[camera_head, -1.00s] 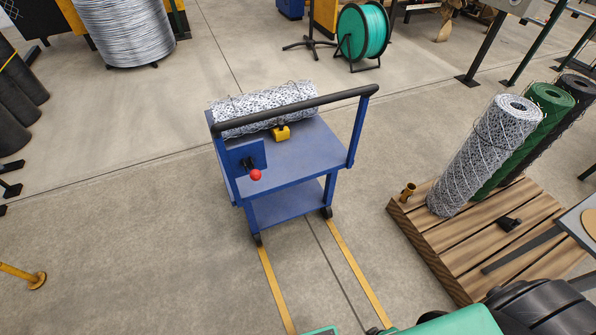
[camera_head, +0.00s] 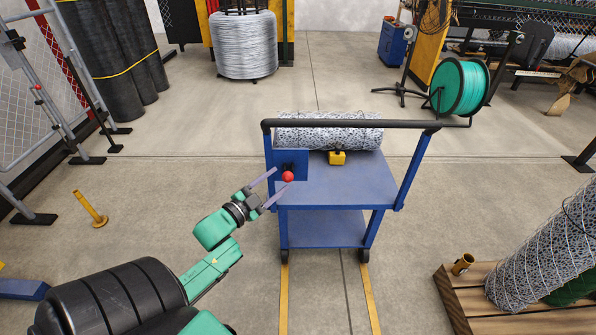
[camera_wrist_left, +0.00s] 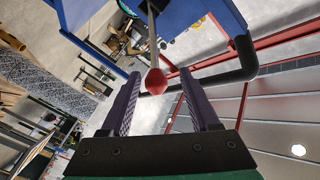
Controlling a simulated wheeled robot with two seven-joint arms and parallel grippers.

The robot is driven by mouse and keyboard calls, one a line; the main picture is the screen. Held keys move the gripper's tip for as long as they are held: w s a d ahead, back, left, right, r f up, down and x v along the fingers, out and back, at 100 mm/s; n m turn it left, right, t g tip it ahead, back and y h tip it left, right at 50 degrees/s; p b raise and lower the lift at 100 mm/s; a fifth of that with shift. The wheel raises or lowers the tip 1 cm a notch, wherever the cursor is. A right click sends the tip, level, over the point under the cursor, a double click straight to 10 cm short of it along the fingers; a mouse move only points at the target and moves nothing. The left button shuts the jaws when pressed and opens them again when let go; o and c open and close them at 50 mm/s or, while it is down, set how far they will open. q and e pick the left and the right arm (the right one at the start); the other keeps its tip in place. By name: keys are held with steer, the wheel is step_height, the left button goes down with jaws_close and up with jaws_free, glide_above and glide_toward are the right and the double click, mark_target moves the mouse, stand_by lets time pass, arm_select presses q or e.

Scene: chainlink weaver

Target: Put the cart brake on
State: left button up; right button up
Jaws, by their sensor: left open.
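The blue cart (camera_head: 335,190) stands ahead with a black push bar (camera_head: 355,124) across its top. A brake lever with a red ball knob (camera_head: 287,176) sits on the blue plate at the cart's left side. My left gripper (camera_head: 274,187) is open at the lever, its fingers pointing toward the plate. In the left wrist view the red knob (camera_wrist_left: 156,82) shows between and just beyond the two open fingers (camera_wrist_left: 158,105), on a grey rod. I cannot tell whether the fingers touch it. My right gripper is not in view.
Yellow floor lines (camera_head: 284,290) run toward me from the cart. A pallet (camera_head: 458,300) with mesh rolls stands at right.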

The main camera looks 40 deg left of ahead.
arm_select(q)
steer(key=w+d, duration=0.1)
steer(key=w, duration=0.7)
steer(key=shift+w+d, duration=0.2)
steer(key=shift+d, duration=0.1)
steer(key=shift+s+a, duration=0.2)
steer(key=shift+s, duration=0.1)
jaws_close()
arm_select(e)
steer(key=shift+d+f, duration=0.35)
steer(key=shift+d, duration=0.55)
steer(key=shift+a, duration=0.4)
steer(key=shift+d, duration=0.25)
